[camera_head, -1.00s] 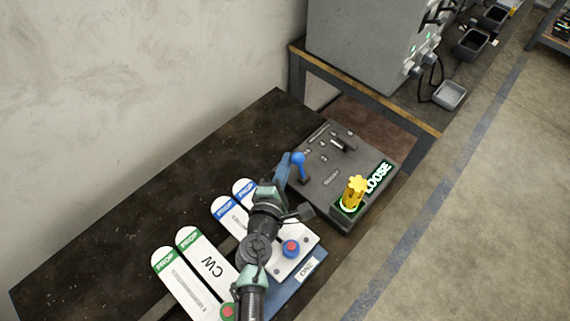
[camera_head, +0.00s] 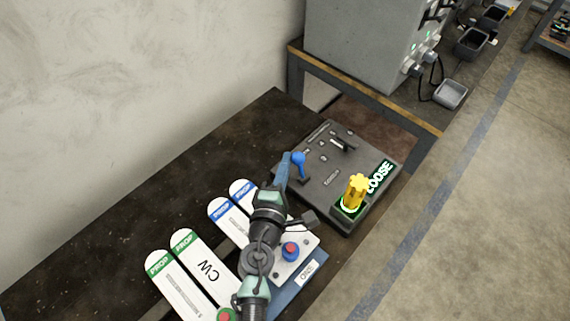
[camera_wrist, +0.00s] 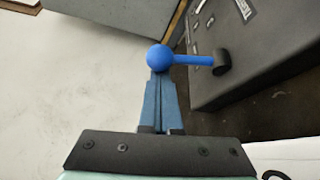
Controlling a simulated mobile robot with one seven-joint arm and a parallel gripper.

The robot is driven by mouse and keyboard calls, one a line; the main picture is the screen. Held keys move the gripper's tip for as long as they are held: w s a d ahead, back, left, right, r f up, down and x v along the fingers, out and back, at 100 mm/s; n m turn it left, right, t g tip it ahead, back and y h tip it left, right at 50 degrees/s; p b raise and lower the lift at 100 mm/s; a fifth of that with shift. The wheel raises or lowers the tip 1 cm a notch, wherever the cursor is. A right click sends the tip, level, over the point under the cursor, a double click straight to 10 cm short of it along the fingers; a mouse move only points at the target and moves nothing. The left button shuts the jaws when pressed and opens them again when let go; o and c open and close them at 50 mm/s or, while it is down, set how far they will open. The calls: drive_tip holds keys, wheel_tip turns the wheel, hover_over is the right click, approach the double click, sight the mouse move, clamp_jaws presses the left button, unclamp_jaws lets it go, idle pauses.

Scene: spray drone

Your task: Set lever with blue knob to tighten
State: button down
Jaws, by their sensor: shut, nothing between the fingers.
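The lever with the blue knob (camera_head: 298,159) stands at the left side of a dark grey control box (camera_head: 325,190). In the wrist view the blue knob (camera_wrist: 159,57) is a ball on a blue rod that runs right to a dark pivot on the box. My gripper (camera_head: 284,162) is just left of the knob. In the wrist view my gripper (camera_wrist: 158,82) has its blue fingers closed together, with the tips at the ball's lower edge; I cannot tell if they touch. A lit "LOOSE" sign (camera_head: 379,177) glows green on the box.
Blue PROP (camera_head: 219,208) and green PROP (camera_head: 159,262) plates lie by my arm, with a red-and-blue button (camera_head: 290,249). A grey cabinet (camera_head: 355,40) is behind. The dark table (camera_head: 150,215) is clear at left.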

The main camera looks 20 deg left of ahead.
sight(300, 164)
drive_tip(key=shift+s+d+b, duration=0.15)
drive_tip(key=shift+d+b, duration=0.25)
drive_tip(key=shift+b, duration=0.55)
drive_tip(key=shift+d+b, duration=0.1)
drive_tip(key=shift+b, duration=0.2)
drive_tip(key=m+b, duration=0.1)
drive_tip(key=b, duration=0.1)
drive_tip(key=d+m+t+b, duration=0.1)
drive_tip(key=shift+s+d+r+b, duration=0.15)
drive_tip(key=shift+s+d+b, duration=0.1)
drive_tip(key=shift+d+b, duration=0.1)
drive_tip(key=shift+s+r, duration=0.1)
drive_tip(key=shift+r, duration=0.05)
drive_tip(key=shift+s+d, duration=0.1)
drive_tip(key=shift+d, duration=0.25)
wheel_tip(300, 164, up, 10)
drive_tip(key=p, duration=0.7)
drive_tip(key=shift+p, duration=0.35)
